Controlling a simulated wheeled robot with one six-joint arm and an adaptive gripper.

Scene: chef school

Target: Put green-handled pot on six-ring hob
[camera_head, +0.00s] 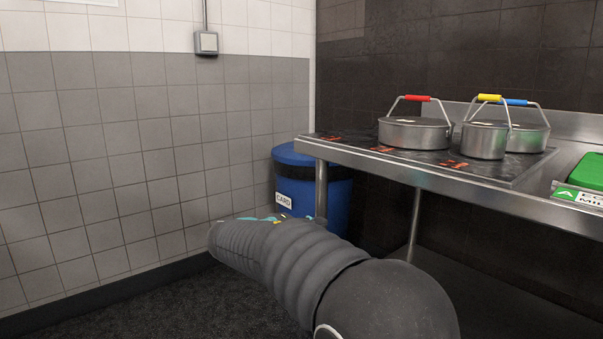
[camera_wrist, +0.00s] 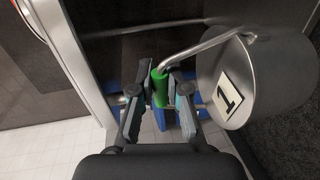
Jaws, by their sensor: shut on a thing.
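In the wrist view my gripper (camera_wrist: 160,92) is shut on the green handle (camera_wrist: 160,88) of a metal pot (camera_wrist: 225,108). The pot hangs to the right of the fingers, with a white label marked 1 on it. In the head view the pot is not visible; my arm covers that area. The six-ring hob (camera_head: 341,139) is a black panel on the steel counter at the right. A red-handled pot (camera_head: 414,133), a yellow-handled pot (camera_head: 485,140) and a blue-handled pot (camera_head: 532,136) stand on it.
A blue bin (camera_head: 345,205) labelled CARD stands under the counter's left end. A green container (camera_head: 586,171) is on the counter's right. The counter's steel front edge (camera_head: 450,187) faces me. The hob's left and front parts look bare. A tiled wall is at left.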

